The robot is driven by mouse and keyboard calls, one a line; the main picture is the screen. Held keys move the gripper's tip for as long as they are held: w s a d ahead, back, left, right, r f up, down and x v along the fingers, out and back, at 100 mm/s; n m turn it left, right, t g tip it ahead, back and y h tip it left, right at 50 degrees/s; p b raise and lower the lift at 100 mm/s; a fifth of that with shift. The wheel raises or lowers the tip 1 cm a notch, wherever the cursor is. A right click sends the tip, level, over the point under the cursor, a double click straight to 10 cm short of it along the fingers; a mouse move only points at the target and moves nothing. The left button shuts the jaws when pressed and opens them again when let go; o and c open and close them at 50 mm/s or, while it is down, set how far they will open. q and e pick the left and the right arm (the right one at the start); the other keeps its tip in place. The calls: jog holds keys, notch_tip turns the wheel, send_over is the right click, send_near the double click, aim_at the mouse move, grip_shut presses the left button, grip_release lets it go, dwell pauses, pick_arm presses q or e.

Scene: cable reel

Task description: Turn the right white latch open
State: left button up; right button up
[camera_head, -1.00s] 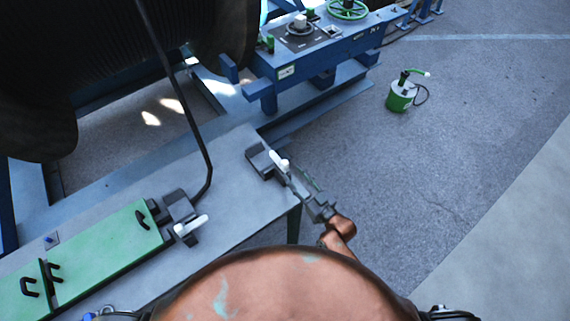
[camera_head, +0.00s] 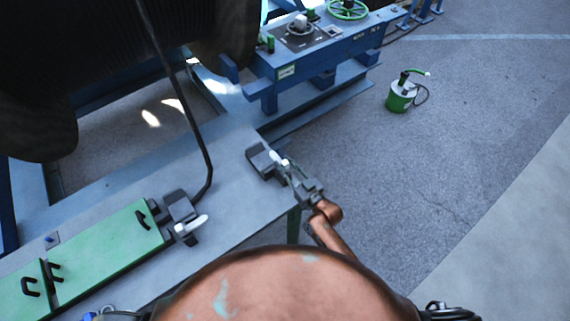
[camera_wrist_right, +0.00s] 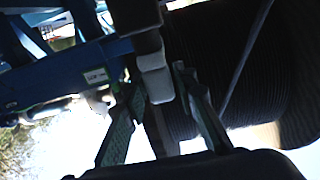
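The right white latch (camera_head: 277,161) sits on a dark clamp block (camera_head: 262,158) at the right end of the grey table. Its pale handle also shows in the right wrist view (camera_wrist_right: 153,70). My right gripper (camera_head: 289,172) is at the latch, with its fingertips beside the handle. In the right wrist view, its two fingers (camera_wrist_right: 158,95) are apart with the handle's end between them, and no firm contact can be seen. A left white latch (camera_head: 191,225) sits on another clamp, which a black cable enters. My left gripper is not in view.
The grey table (camera_head: 110,200) carries a green cover (camera_head: 110,250) with black handles. A black cable (camera_head: 185,85) rises from the left clamp towards the big dark reel (camera_head: 90,60). A blue control bench (camera_head: 320,50) stands behind. Floor at right is open, with a green canister (camera_head: 400,97).

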grip_shut()
jog(key=shift+d, duration=0.1)
dwell(0.4)
